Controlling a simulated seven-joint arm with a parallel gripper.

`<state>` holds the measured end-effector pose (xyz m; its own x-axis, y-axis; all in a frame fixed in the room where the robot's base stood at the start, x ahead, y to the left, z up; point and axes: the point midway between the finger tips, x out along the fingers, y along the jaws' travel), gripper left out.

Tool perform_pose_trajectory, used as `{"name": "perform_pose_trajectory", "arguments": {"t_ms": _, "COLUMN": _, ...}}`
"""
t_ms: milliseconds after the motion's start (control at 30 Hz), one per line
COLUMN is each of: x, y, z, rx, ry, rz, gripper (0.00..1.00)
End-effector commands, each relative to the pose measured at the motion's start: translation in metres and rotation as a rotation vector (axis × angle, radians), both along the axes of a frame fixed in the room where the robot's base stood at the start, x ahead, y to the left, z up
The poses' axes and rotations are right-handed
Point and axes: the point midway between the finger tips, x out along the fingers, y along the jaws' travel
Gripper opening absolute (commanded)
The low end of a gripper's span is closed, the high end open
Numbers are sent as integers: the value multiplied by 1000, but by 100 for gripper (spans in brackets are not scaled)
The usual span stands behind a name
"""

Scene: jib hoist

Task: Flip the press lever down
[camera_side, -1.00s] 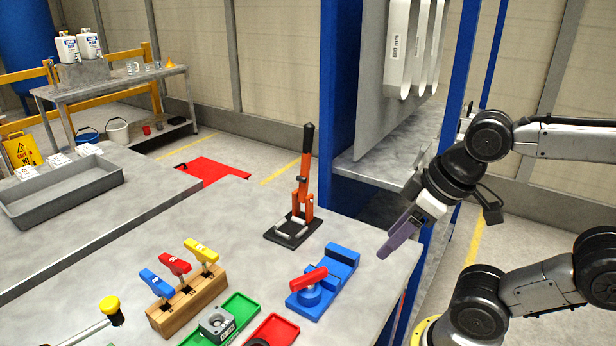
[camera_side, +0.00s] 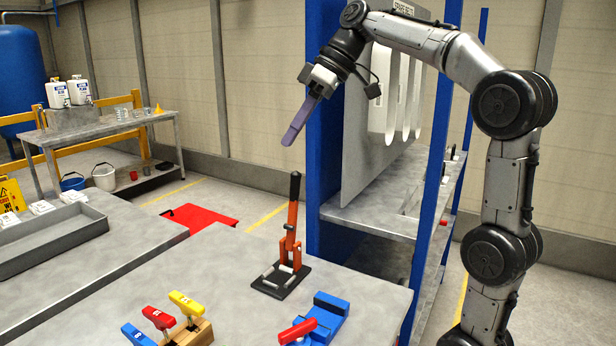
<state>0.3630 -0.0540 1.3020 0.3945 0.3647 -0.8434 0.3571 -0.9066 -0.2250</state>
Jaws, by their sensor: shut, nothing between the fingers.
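The press (camera_side: 281,281) stands on the grey table, with a black base plate and light bars across it. Its orange lever (camera_side: 291,225) with a black grip points up, nearly vertical. My gripper (camera_side: 291,139) is shut and empty, its purple fingers pointing down and left. In the picture the fingertips are a little above the top of the black grip, apart from it. The distance in depth between them is hard to tell. The lever is not hidden.
A blue clamp with a red handle (camera_side: 298,331) and a wooden block with coloured levers (camera_side: 188,330) stand in front. A blue-framed rack (camera_side: 326,170) rises behind and to the right of the press. The table left of the press is clear.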

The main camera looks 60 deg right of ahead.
Motion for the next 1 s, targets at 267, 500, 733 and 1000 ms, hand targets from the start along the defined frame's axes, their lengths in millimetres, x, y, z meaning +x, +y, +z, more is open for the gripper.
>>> {"name": "perform_pose_trajectory", "arguments": {"t_ms": 267, "x": 53, "y": -100, "z": -10, "rx": 76, "ry": -15, "rz": -46, "gripper": 0}}
{"name": "perform_pose_trajectory", "arguments": {"t_ms": 500, "x": 68, "y": -202, "z": -47, "rx": 144, "ry": -15, "rz": -154, "gripper": 0}}
{"name": "perform_pose_trajectory", "arguments": {"t_ms": 733, "x": 56, "y": -277, "z": -97, "rx": 203, "ry": 25, "rz": -275, "gripper": 0}}
{"name": "perform_pose_trajectory", "arguments": {"t_ms": 1000, "x": 43, "y": -298, "z": -109, "rx": 221, "ry": 38, "rz": -320, "gripper": 0}}
